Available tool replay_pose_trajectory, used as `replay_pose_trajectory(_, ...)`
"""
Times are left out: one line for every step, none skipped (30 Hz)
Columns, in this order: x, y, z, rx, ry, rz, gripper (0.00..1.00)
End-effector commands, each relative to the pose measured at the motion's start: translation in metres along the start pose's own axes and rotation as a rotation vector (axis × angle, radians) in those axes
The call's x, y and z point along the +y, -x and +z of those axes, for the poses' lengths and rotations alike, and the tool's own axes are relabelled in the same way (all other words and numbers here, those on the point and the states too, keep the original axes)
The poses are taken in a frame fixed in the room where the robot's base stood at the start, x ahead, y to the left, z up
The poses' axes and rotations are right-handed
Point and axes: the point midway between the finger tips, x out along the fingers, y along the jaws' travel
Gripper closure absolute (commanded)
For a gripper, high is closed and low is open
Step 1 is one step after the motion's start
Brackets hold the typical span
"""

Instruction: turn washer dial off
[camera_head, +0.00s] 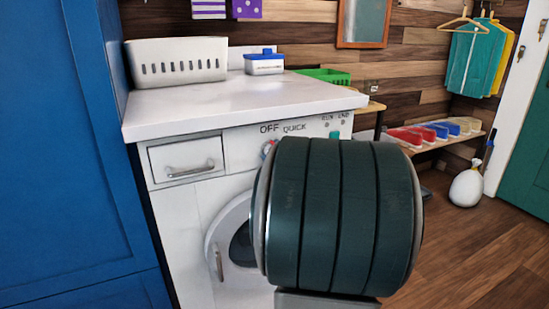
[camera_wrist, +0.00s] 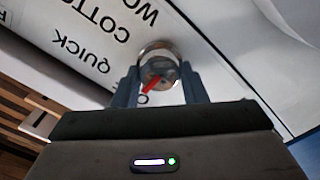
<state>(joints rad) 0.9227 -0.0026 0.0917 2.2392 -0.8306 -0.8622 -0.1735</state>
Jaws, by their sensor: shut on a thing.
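The washer (camera_head: 190,215) is white, with a drawer and a round door below its control panel. Its dial (camera_wrist: 158,56) is a round metallic knob with a red pointer mark (camera_wrist: 151,84), which slants down and left in the wrist view. My gripper (camera_wrist: 160,71) has one finger on each side of the dial and is shut on it. The labels QUICK, COTTON and WOOL appear upside down beside the dial, the last two partly cut off. In the head view, OFF and QUICK are readable, but my dark arm link hides most of the dial and my gripper.
A white basket (camera_head: 177,60), a blue-lidded box (camera_head: 264,63) and a green basket (camera_head: 324,76) are on or behind the countertop (camera_head: 230,98). A blue cabinet (camera_head: 65,150) stands close at left.

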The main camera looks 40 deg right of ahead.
Motion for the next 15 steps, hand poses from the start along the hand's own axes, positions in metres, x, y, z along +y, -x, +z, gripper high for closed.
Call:
replay_pose_trajectory(-0.0005, 0.0001, 0.0004, -0.001, 0.005, -0.001, 0.84)
replay_pose_trajectory(-0.0003, 0.0002, 0.0004, -0.001, 0.007, -0.001, 0.84)
replay_pose_trajectory(-0.0002, 0.0002, 0.0003, -0.001, 0.009, -0.001, 0.84)
replay_pose_trajectory(-0.0002, 0.0002, 0.0003, -0.001, 0.009, -0.001, 0.84)
replay_pose_trajectory(-0.0001, 0.0002, 0.0002, -0.001, 0.010, -0.001, 0.84)
replay_pose_trajectory(-0.0001, 0.0002, 0.0002, -0.001, 0.010, -0.001, 0.84)
replay_pose_trajectory(-0.0001, 0.0002, 0.0002, -0.001, 0.010, -0.001, 0.84)
replay_pose_trajectory(0.0000, 0.0002, 0.0002, -0.001, 0.010, -0.001, 0.84)
replay_pose_trajectory(-0.0001, 0.0002, 0.0002, -0.001, 0.010, -0.001, 0.84)
replay_pose_trajectory(-0.0001, 0.0002, 0.0002, -0.001, 0.010, -0.001, 0.84)
replay_pose_trajectory(-0.0001, 0.0002, 0.0002, -0.001, 0.010, -0.001, 0.84)
replay_pose_trajectory(-0.0001, 0.0002, 0.0002, -0.001, 0.010, -0.001, 0.84)
replay_pose_trajectory(-0.0001, 0.0002, 0.0002, -0.001, 0.010, -0.001, 0.56)
replay_pose_trajectory(-0.0001, 0.0003, 0.0002, -0.001, 0.009, -0.001, 0.47)
replay_pose_trajectory(-0.0001, 0.0002, 0.0003, -0.001, 0.009, -0.001, 0.40)
